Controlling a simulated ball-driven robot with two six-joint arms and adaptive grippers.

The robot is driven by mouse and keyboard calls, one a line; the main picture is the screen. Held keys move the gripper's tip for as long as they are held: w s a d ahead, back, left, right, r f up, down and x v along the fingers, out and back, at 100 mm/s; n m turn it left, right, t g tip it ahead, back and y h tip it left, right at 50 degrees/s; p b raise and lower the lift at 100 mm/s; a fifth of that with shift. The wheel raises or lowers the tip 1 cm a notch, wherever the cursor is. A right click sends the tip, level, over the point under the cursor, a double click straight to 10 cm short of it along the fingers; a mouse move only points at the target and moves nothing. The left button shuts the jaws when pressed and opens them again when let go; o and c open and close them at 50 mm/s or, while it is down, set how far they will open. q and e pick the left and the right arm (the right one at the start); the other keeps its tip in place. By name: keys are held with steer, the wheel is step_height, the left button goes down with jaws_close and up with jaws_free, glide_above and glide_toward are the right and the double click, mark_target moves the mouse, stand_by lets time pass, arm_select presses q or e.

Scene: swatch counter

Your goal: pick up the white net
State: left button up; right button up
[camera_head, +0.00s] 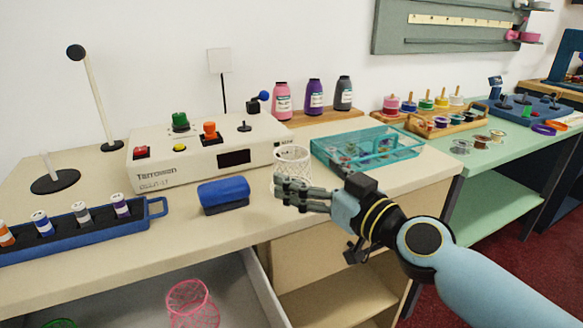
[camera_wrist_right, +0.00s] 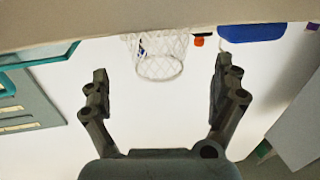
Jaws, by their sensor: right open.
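The white net (camera_head: 293,158) is a small open mesh basket on the cream counter, between the blue block and the teal tray. My right gripper (camera_head: 283,187) is in front of it in the head view and hides its lower part. In the right wrist view the white net (camera_wrist_right: 160,60) shows ahead, in line with the gap between the spread fingers of my right gripper (camera_wrist_right: 160,72). The gripper is open and empty; I cannot tell whether it touches the net. My left gripper is not in view.
A blue block (camera_head: 224,192) lies left of the net, and a teal divided tray (camera_head: 400,158) stands right of it. A cream control box (camera_head: 205,155) is behind. A pink net (camera_head: 191,304) sits in the open drawer below.

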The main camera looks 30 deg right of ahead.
mark_target(282, 156)
steer(key=w, duration=0.4)
steer(key=w+p, duration=0.1)
steer(key=w, duration=0.1)
steer(key=shift+a, duration=0.3)
steer(key=shift+c, duration=0.2)
steer(key=c, duration=0.8)
